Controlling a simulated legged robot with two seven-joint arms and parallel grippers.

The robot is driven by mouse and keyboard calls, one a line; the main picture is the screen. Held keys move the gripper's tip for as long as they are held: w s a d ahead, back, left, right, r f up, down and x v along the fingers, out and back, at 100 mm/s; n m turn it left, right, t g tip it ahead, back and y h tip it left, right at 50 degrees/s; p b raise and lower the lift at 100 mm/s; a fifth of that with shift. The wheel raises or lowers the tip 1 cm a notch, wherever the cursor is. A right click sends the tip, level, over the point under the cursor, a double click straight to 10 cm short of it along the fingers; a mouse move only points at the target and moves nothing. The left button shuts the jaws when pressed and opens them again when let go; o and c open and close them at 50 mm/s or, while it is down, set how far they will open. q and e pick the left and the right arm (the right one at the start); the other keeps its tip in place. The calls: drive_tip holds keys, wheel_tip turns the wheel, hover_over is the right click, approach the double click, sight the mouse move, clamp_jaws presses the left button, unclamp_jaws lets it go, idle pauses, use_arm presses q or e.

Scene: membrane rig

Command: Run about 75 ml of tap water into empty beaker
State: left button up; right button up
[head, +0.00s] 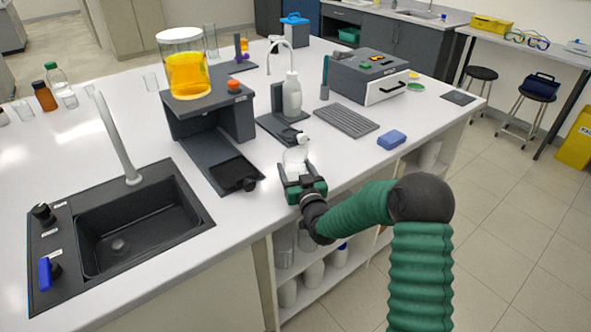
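A small clear glass beaker (295,156) stands at the near edge of the white bench, right of the sink, and looks empty. My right gripper (298,172) is at the beaker, its fingers around the lower part. Whether they press on the glass is not clear. The black sink (140,232) is at the left front, with a tall grey tap (118,140) behind it. A blue-handled knob (46,272) and a black knob (42,213) sit on its left rim. No water shows from the tap. My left gripper is out of view.
A dark stand (210,115) carrying a jar of orange liquid (187,72) lies between sink and beaker. A wash bottle (291,95), a grey ribbed mat (346,120) and a blue block (391,140) are behind and right. The bench front strip between sink and beaker is clear.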

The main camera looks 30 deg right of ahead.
drive_tip(key=shift+f, duration=0.1)
drive_tip(key=c, duration=0.5)
drive_tip(key=shift+d+f, duration=0.15)
drive_tip(key=shift+d, duration=0.35)
drive_tip(key=c, duration=0.4)
drive_tip(key=shift+a, duration=0.1)
drive_tip(key=shift+a+r, duration=0.1)
drive_tip(key=shift+r, duration=0.45)
wheel_tip(320, 180, up, 2)
drive_tip(key=shift+r, duration=0.1)
drive_tip(key=v, duration=0.5)
drive_tip(key=d+r+v, duration=0.1)
drive_tip(key=v, duration=0.4)
drive_tip(key=d+r+v, duration=0.1)
drive_tip(key=v, duration=0.4)
drive_tip(key=shift+s+p, duration=0.35)
drive_tip(key=shift+s, duration=0.35)
